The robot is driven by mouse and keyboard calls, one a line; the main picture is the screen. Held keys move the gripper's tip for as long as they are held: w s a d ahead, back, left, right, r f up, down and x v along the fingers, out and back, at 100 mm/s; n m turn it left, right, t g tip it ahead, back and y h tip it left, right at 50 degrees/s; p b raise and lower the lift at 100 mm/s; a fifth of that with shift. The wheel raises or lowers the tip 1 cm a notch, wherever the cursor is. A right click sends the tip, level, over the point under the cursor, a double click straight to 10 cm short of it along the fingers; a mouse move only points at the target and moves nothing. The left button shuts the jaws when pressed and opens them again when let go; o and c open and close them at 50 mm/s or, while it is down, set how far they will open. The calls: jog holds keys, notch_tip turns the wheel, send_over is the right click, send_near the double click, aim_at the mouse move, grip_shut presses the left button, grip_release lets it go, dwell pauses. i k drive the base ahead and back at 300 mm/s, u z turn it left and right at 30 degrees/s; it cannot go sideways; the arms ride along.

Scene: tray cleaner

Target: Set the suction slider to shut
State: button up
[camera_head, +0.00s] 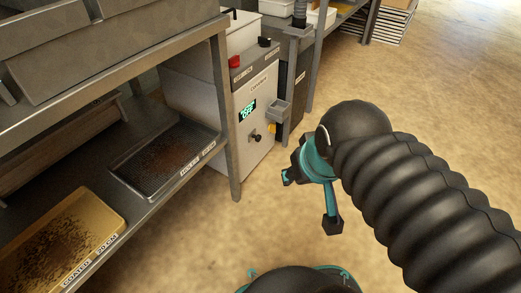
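A pale machine cabinet (249,143) stands on the floor left of centre. Its front has a small green-lit display (248,110) that seems to read OFF. Below it is a black knob (255,137). A red knob (234,61) and a black knob (264,42) sit on its top edge. I cannot tell which part is the suction slider; the labels are too small to read. A grey post with a ribbed black hose (299,13) stands at its right side. My gripper (309,202) is open and empty, its teal and black fingers apart, right of and nearer than the cabinet.
A metal shelf (150,62) with its leg (226,120) stands left of the cabinet. A dark tray (166,186) and a yellow tray (105,212), both with dark crumbs, lie on its lower level. A small grey bin (279,108) hangs beside the cabinet. The floor at right is clear.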

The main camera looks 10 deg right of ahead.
aim_at(252, 135)
jog(key=u, duration=0.95)
jog(key=i, duration=0.55)
jog(key=z, duration=1.25)
